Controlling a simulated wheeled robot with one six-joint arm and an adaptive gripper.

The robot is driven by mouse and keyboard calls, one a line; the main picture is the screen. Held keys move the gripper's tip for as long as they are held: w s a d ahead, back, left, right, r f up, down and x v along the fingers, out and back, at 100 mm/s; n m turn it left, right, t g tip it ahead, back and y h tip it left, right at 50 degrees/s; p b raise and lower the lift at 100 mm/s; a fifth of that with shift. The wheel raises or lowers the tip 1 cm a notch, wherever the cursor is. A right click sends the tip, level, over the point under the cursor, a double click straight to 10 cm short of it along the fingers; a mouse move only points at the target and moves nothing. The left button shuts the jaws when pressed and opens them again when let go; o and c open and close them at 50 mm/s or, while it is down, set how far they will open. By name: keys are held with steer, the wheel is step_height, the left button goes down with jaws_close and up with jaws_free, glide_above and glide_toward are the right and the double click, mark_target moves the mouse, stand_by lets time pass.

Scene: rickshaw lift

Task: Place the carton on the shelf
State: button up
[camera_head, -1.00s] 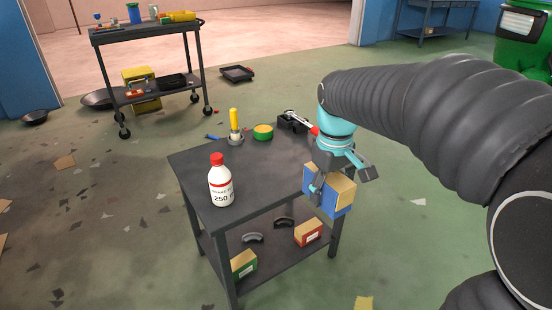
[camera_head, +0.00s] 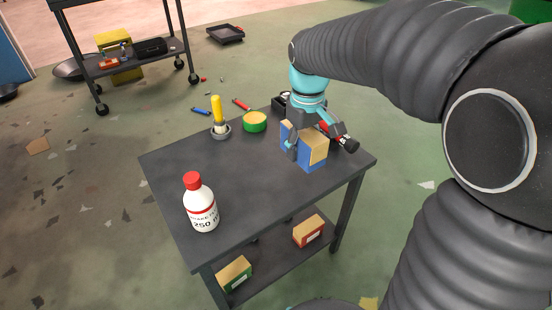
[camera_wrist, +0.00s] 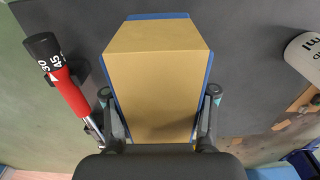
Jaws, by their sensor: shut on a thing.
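The carton (camera_head: 315,152) is a blue box with a tan face. My gripper (camera_head: 308,136) is shut on it, over the right part of the dark table's top (camera_head: 240,185). Whether the carton touches the top, I cannot tell. In the wrist view the carton (camera_wrist: 158,65) fills the space between the two fingers (camera_wrist: 160,102), its tan face towards the camera. The table has a lower shelf (camera_head: 268,262), bearing a red-and-tan carton (camera_head: 308,231) and a green-and-tan carton (camera_head: 235,273). Part of that shelf is hidden by the tabletop.
A white bottle with a red cap (camera_head: 201,205) stands at the tabletop's front left. A cart (camera_head: 125,52) stands behind.

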glide_above(276, 170)
step_height(276, 170, down, 4)
steer(key=shift+f, duration=2.1)
steer(key=shift+f, duration=0.2)
steer(key=o, duration=1.6)
steer(key=shift+c, duration=0.2)
step_height(276, 170, up, 12)
steer(key=shift+s+r+p, duration=0.15)
steer(key=shift+r+p, duration=0.1)
steer(key=shift+p, duration=0.15)
